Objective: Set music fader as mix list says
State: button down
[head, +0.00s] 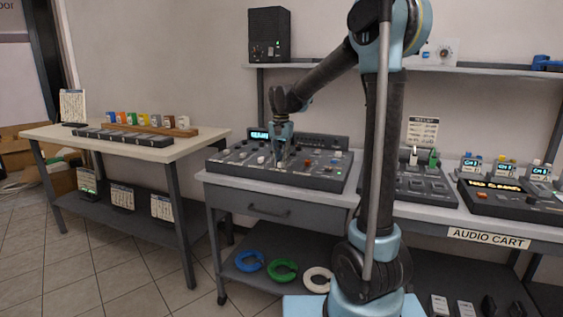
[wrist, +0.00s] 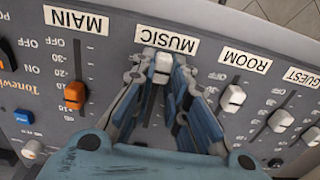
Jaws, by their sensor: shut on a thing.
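My gripper (wrist: 161,72) is shut on the white cap of the MUSIC fader (wrist: 162,66), one finger on each side, and the cap is near the MUSIC label (wrist: 168,38) at one end of its slot. In the head view my gripper (head: 281,158) reaches down onto the grey mixer console (head: 325,176). The orange MAIN fader (wrist: 74,95) sits far from its label, near the +10 mark. The white ROOM fader (wrist: 232,98) and GUEST fader (wrist: 281,121) stand apart. A posted list (head: 422,130) stands behind the cart; its text is too small to read.
A second control panel (head: 415,187) and more devices (head: 512,198) stand to the right on the audio cart. A black speaker (head: 269,35) is on the shelf above. A wooden side table (head: 190,146) stands left. Coloured cable coils (head: 282,270) lie on the lower shelf.

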jog(key=w+d, duration=0.1)
jog(key=w, duration=0.4)
jog(key=w+d, duration=0.1)
jog(key=w, duration=0.1)
jog(key=shift+w+d, duration=0.25)
jog(key=shift+d, duration=0.1)
jog(key=c, duration=1.6)
grip_release()
jog(key=shift+o, duration=0.2)
jog(key=shift+r, duration=0.1)
notch_tip(320, 180, up, 12)
